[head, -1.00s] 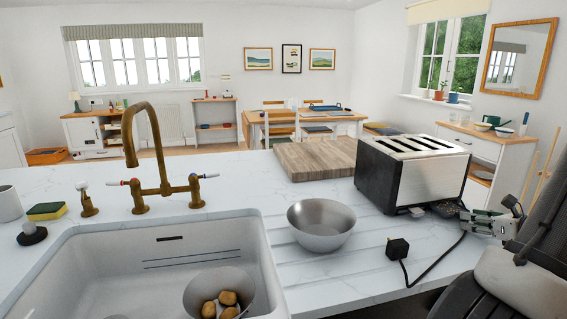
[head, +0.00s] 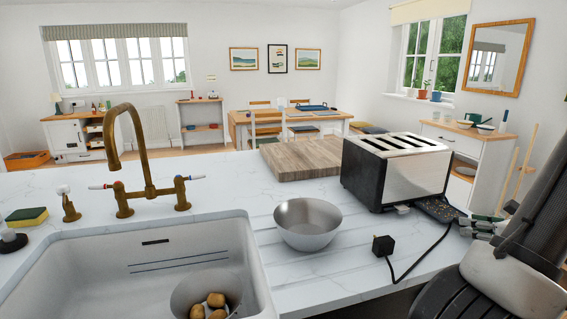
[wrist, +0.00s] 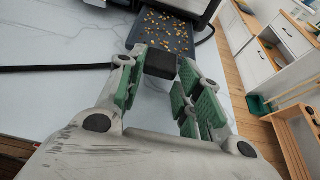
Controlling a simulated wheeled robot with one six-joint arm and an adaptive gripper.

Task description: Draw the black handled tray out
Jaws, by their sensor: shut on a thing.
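The crumb tray (wrist: 168,30) is a flat dark tray scattered with tan crumbs. It sticks out of the toaster's base, and its inner end is hidden under the toaster. It also shows in the head view (head: 438,209) at the toaster's right side. Its black handle (wrist: 160,63) is between my fingers. My gripper (wrist: 154,68) has green finger pads and is shut on the handle. In the head view my gripper (head: 482,226) is at the tray's outer end, partly hidden by my arm. The toaster (head: 397,172) is silver and black and stands upright on the counter.
A black plug (head: 382,246) and its cable lie on the counter in front of the toaster. A metal bowl (head: 308,225) and a wooden board (head: 300,160) are left of it. The sink (head: 90,265) is farther left. A white cabinet (head: 450,145) stands behind, beyond floor space.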

